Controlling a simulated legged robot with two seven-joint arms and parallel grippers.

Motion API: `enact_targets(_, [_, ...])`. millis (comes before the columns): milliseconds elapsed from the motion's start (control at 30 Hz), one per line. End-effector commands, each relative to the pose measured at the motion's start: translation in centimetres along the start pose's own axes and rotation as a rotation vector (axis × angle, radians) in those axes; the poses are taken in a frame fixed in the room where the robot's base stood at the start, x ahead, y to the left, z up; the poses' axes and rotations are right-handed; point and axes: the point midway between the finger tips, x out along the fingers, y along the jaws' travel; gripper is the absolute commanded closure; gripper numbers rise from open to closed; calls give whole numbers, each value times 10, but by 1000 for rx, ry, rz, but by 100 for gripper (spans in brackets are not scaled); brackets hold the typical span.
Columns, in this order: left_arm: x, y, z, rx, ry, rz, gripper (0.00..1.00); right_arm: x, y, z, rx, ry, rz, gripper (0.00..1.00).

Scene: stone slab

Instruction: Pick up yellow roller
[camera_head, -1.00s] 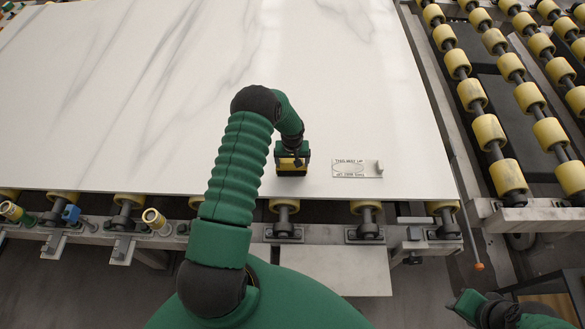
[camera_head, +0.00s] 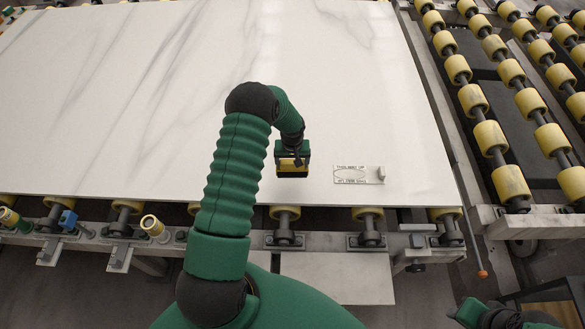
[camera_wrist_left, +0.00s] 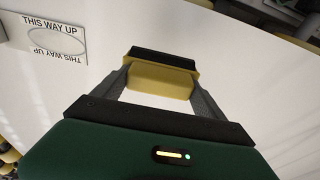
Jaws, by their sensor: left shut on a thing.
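My left gripper (camera_head: 292,160) is over the white slab (camera_head: 215,130), near its front edge. It is shut on a yellow and black block-like thing (camera_wrist_left: 161,78), which shows between the two grey fingers in the left wrist view. I cannot tell from its shape whether this is a roller. Whether it touches the slab is unclear. Yellow rollers (camera_head: 285,213) sit along the frame under the slab's front edge. A tilted yellow roller-like piece (camera_head: 152,225) stands at the front left. My right arm's end (camera_head: 490,315) is partly in view at the lower right; its fingers are unclear.
Conveyor rollers (camera_head: 490,137) fill the right side. A blue piece (camera_head: 68,219) is at the front left. The slab's middle is clear.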

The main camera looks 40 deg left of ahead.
Motion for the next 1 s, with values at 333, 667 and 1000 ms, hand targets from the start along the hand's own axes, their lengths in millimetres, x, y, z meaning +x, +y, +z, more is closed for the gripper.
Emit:
enact_targets(333, [-18,39,70,7,1,0,71,31,0,7,0,0,0,61])
enact_targets(667, [-37,71,132,2,0,1,71,49,0,12,0,0,0,61])
enact_targets(1000, [-40,74,137,-2,0,0,71,49,0,12,0,0,0,61])
